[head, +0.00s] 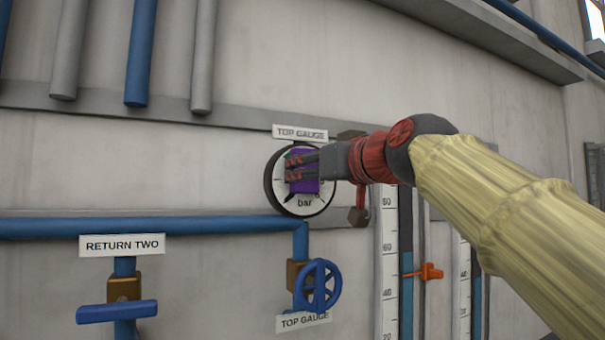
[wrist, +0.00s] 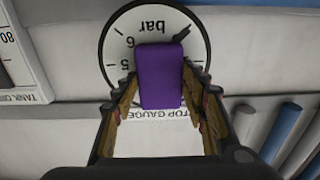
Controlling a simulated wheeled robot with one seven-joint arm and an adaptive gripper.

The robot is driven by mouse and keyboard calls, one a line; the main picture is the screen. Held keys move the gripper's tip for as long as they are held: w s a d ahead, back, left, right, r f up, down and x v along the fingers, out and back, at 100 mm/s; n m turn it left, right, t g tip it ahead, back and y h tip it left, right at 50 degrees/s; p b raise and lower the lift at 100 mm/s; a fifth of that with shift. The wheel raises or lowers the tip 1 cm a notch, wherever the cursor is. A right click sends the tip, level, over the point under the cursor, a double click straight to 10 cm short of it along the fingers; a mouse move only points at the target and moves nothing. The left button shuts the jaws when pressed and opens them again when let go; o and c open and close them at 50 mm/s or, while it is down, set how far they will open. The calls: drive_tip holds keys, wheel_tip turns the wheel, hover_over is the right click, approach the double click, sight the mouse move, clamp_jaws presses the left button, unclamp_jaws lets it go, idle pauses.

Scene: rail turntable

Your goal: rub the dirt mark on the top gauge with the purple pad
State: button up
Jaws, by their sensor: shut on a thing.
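The top gauge (head: 301,200) is a round white dial with a black rim and the word "bar", on the wall under a TOP GAUGE label (head: 300,133). It also shows upside down in the wrist view (wrist: 193,38). My gripper (head: 300,168) is in front of the dial, shut on the purple pad (head: 305,186). In the wrist view the purple pad (wrist: 160,75) sits between the fingers and covers the middle of the dial. I cannot tell whether the pad touches the glass. No dirt mark shows on the visible part of the dial; the pad and fingers hide the rest.
A blue pipe (head: 150,227) runs along the wall to below the gauge, with a blue handwheel (head: 318,286) under it. A RETURN TWO sign (head: 122,245) and blue lever (head: 117,311) are at left. Level scales (head: 388,260) and an orange pointer (head: 430,272) stand at right.

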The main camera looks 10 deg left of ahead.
drive_tip(key=w+d+b, duration=0.1)
drive_tip(key=w+d, duration=0.2)
drive_tip(key=d, duration=0.2)
drive_tip(key=shift+w, duration=0.2)
idle(0.4)
drive_tip(key=shift+s+f, duration=0.1)
drive_tip(key=shift+b+v, duration=1.5)
drive_tip(key=shift+v, duration=1.5)
drive_tip(key=shift+d, duration=0.1)
drive_tip(key=b+v, duration=0.1)
drive_tip(key=v, duration=0.1)
drive_tip(key=shift+s+d, duration=0.2)
drive_tip(key=shift+s, duration=0.15)
